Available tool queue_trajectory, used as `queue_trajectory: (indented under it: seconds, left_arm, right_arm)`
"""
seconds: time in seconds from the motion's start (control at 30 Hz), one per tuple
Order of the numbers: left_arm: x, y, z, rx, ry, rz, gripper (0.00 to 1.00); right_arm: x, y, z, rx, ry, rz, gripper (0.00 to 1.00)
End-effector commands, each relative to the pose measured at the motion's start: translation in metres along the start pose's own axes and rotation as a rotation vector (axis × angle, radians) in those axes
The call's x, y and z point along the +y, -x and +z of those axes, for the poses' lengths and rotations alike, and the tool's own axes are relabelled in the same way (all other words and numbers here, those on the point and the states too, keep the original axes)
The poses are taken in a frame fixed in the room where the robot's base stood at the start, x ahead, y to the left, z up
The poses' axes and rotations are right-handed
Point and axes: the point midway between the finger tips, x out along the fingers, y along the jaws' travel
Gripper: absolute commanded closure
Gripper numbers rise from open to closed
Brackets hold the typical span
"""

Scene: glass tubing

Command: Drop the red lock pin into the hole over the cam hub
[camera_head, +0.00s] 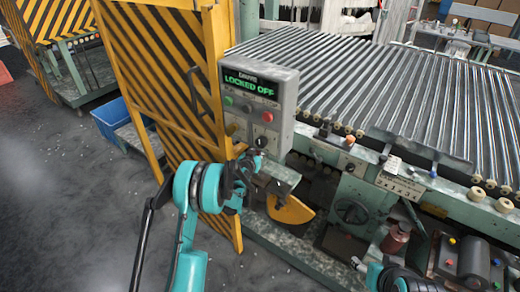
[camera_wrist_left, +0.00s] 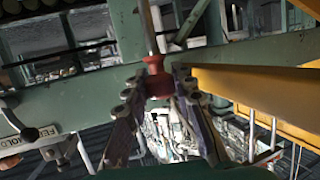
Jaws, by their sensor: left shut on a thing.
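The red lock pin (camera_wrist_left: 158,80) shows between the two fingers of my left gripper (camera_wrist_left: 157,92) in the left wrist view; a thin pale rod runs up from its red head. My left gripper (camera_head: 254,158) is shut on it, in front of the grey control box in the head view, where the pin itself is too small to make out. The yellow cam (camera_head: 292,209) hangs below the green bracket (camera_head: 277,172), under my gripper. The hole over its hub cannot be made out. My right gripper (camera_head: 360,265) is low at the bottom edge, its fingers unclear.
The control box (camera_head: 262,92) reads "LOCKED OFF". A striped yellow guard door (camera_head: 160,65) stands left of it. The roller bed with glass tubes (camera_head: 400,85) lies behind. A bench with a dark cylinder (camera_head: 474,262) and small coloured parts is at lower right. Open floor lies left.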

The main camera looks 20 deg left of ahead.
Motion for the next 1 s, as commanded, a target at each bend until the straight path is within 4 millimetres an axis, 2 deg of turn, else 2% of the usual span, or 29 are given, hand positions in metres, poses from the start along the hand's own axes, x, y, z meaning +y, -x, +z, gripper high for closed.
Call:
queue_trajectory:
  seconds: [0.4,0.77,1.0]
  left_arm:
    - [0.000,0.001,0.002,0.001,-0.001,0.008,1.00]
    - [0.000,-0.009,0.034,0.001,-0.002,0.008,1.00]
    - [0.000,-0.014,0.050,0.001,-0.001,0.007,1.00]
  right_arm:
    - [0.000,-0.006,0.004,0.000,0.000,0.000,0.42]
    - [0.000,-0.028,0.020,0.000,0.000,0.000,0.42]
    - [0.000,-0.024,0.017,0.000,0.000,0.000,0.42]
